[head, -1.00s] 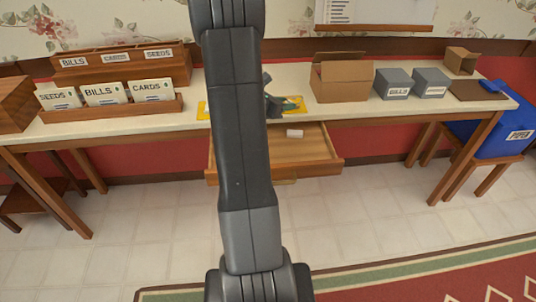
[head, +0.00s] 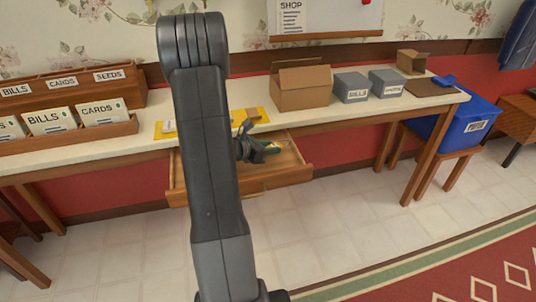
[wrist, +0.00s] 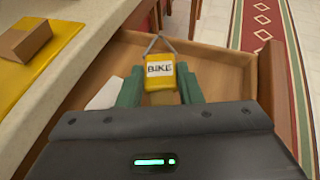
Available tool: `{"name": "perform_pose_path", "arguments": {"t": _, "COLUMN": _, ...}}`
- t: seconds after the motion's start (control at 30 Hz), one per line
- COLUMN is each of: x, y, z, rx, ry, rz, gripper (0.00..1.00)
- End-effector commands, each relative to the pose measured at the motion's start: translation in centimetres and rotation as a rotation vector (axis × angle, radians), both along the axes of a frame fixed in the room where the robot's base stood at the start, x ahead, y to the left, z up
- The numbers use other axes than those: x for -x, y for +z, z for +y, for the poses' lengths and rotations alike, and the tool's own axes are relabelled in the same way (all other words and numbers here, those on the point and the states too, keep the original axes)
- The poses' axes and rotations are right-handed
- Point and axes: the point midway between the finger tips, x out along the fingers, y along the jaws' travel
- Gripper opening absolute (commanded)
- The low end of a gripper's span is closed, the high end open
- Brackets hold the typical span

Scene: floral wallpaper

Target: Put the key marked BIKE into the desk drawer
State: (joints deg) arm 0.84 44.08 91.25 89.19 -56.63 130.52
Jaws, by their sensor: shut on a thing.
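The key marked BIKE (wrist: 160,70) has a yellow tag with black letters on white and shows between the green fingers of my gripper (wrist: 160,90) in the wrist view. My gripper is shut on it. The desk drawer (wrist: 215,62) is pulled open, and the key is over its inside; I cannot tell how high above the drawer floor. In the head view my gripper (head: 268,148) is over the open drawer (head: 290,175), partly hidden by my arm. A white piece (wrist: 105,95) lies in the drawer left of my fingers.
A yellow mat (head: 165,130) with a small brown block (wrist: 25,40) lies on the desk (head: 335,110) beside the drawer. An open cardboard box (head: 302,92), grey boxes (head: 352,88) and a card rack (head: 70,125) stand along the desktop. The floor in front is clear.

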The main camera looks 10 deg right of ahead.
Motion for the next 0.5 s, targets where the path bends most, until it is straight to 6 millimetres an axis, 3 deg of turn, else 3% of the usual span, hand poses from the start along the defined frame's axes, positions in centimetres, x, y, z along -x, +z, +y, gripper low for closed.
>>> {"name": "perform_pose_path", "arguments": {"t": 0.17, "x": 0.0, "y": -2.5, "z": 0.0, "rx": 0.001, "ry": 0.001, "rz": 0.004, "gripper": 0.10}}
{"name": "perform_pose_path", "arguments": {"t": 0.5, "x": 0.0, "y": -2.8, "z": 0.0, "rx": 0.000, "ry": 0.000, "rz": 0.001, "gripper": 0.10}}
